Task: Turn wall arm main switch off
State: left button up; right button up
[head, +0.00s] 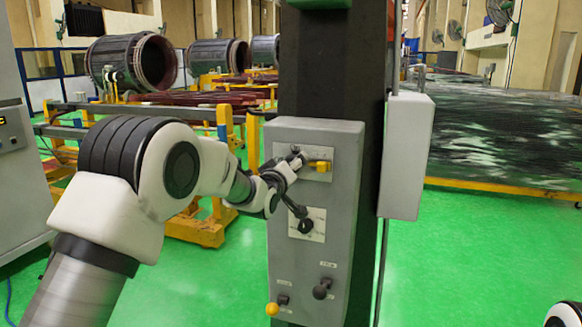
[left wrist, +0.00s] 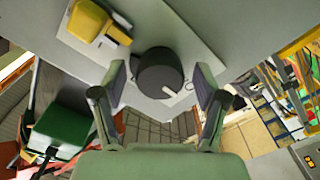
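A grey control box (head: 345,205) hangs on a dark column. Its upper plate (head: 312,176) carries a yellow handle (head: 320,166), also in the left wrist view (left wrist: 98,22). Beside the handle, on the same plate, is a round black knob with a white mark (left wrist: 160,72). My left gripper (head: 296,160) is at the upper plate, just left of the handle. In the left wrist view its fingers are spread on either side of the knob, with gaps visible; contact is unclear. The gripper partly hides the knob in the head view. My right gripper is out of view.
A lower plate with a black switch (head: 306,226) is below my gripper. Lower still are a yellow-ball lever (head: 272,309) and a black-ball lever (head: 321,291). A second grey box (head: 406,155) is on the column's right. Green floor (head: 470,260) is open to the right.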

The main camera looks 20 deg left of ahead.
pick_arm(q)
jog(key=shift+s, duration=0.1)
jog(key=s, duration=1.1)
jog(key=shift+s+a, duration=0.2)
jog(key=shift+s, duration=0.2)
